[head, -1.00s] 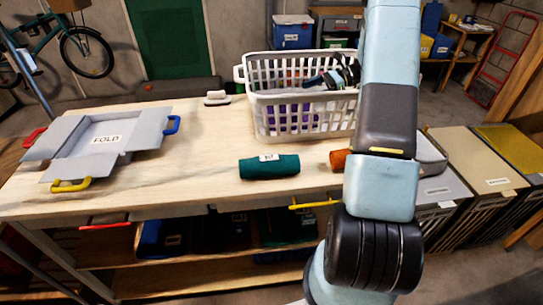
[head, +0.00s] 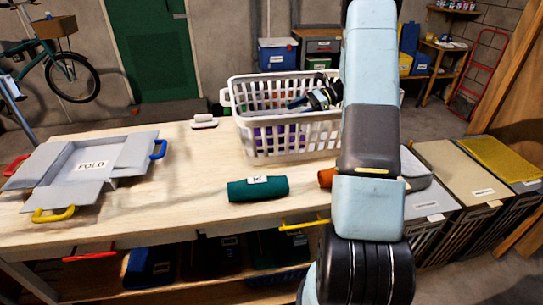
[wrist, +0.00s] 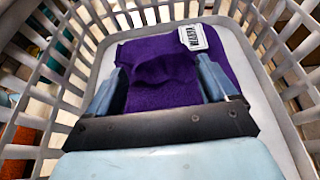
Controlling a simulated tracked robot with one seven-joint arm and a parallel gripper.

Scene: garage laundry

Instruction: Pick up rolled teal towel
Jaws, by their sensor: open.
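The rolled teal towel (head: 242,190) lies on the wooden workbench (head: 160,215), near its front edge, with a small white label on top. My gripper (wrist: 163,80) is inside the white laundry basket (head: 238,97), behind and to the right of the teal towel and well apart from it. In the wrist view its two fingers are open, spread over a folded purple cloth (wrist: 165,48) with a white label at the bottom of the basket. Whether the fingers touch the cloth is unclear. The teal towel is not in the wrist view.
An orange roll (head: 325,178) lies right of the teal towel, partly hidden behind my arm. A grey folding board (head: 60,160) with coloured handles is at the left. A small white-topped block (head: 204,121) stands at the back. Bench between board and towel is clear.

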